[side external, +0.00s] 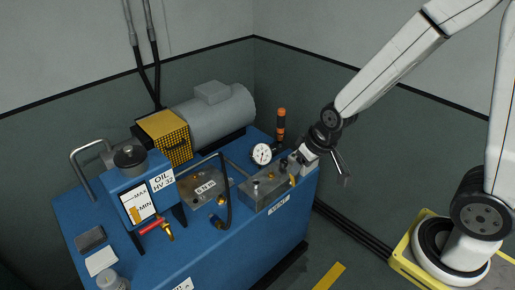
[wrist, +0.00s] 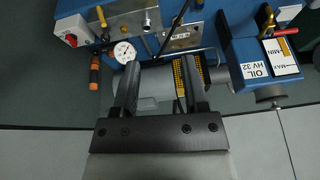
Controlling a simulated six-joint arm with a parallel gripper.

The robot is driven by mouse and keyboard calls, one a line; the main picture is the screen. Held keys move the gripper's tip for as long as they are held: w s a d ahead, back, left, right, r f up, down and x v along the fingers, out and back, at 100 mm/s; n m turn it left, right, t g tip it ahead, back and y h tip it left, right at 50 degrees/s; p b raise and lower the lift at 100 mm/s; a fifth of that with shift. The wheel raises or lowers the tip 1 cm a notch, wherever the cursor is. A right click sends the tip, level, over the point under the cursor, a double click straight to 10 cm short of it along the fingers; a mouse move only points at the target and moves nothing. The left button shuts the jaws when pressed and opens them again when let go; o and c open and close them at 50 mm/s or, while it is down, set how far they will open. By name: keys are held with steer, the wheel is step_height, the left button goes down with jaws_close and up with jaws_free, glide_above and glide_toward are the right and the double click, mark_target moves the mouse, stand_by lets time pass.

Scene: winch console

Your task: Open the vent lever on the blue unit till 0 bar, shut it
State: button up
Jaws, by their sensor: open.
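The blue unit (side external: 210,250) carries a metal block with a VENT label (side external: 278,205) on the face below it. A small yellow lever (side external: 292,180), which I take for the vent lever, is at the block's right end. In the wrist view a yellow piece (wrist: 101,16) at the top looks like the same lever. The white dial gauge (side external: 262,154) stands behind the block and also shows in the wrist view (wrist: 124,52); its reading is too small to tell. My gripper (wrist: 160,62) is open and empty, apart from the lever. In the side view its dark fingers (side external: 341,172) are right of the block.
A black-and-orange handle (side external: 281,123) rises behind the gauge. A white box with a red knob (wrist: 72,32) is near the lever. The grey motor (side external: 215,115), yellow guard (side external: 165,137), oil tank (side external: 140,190) and black hose (side external: 227,195) crowd the top.

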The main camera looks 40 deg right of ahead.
mark_target(291, 178)
steer(key=w+f+m+t+h, duration=0.15)
steer(key=w+f+t, duration=0.3)
steer(key=w, duration=0.85)
steer(key=w+d+f+m+h, duration=0.1)
steer(key=d+f+m+h, duration=0.1)
steer(key=f, duration=0.3)
steer(key=w+d+f+m+t+h, duration=0.1)
steer(key=w+d+f+h, duration=0.1)
steer(key=f, duration=0.4)
steer(key=w+d+f+m+t+h, duration=0.1)
steer(key=w+d+f+m+h, duration=0.1)
steer(key=d+f+h, duration=0.1)
steer(key=shift+w+d+f+m+h, duration=0.1)
steer(key=shift+d+f+m+h, duration=0.1)
steer(key=shift+f+h, duration=0.35)
steer(key=shift+d+f+m+h, duration=0.15)
steer(key=shift+f+h, duration=0.15)
steer(key=shift+f, duration=0.45)
steer(key=s+d+f+m+g+h, duration=0.1)
steer(key=s+d+f+h, duration=0.1)
steer(key=s+f+h, duration=0.3)
steer(key=shift+s+d+f+m, duration=0.3)
steer(key=shift+s+f, duration=0.1)
steer(key=shift+s, duration=0.5)
steer(key=shift+w+d, duration=0.1)
steer(key=shift+d, duration=0.05)
steer(key=shift+x, duration=3.75)
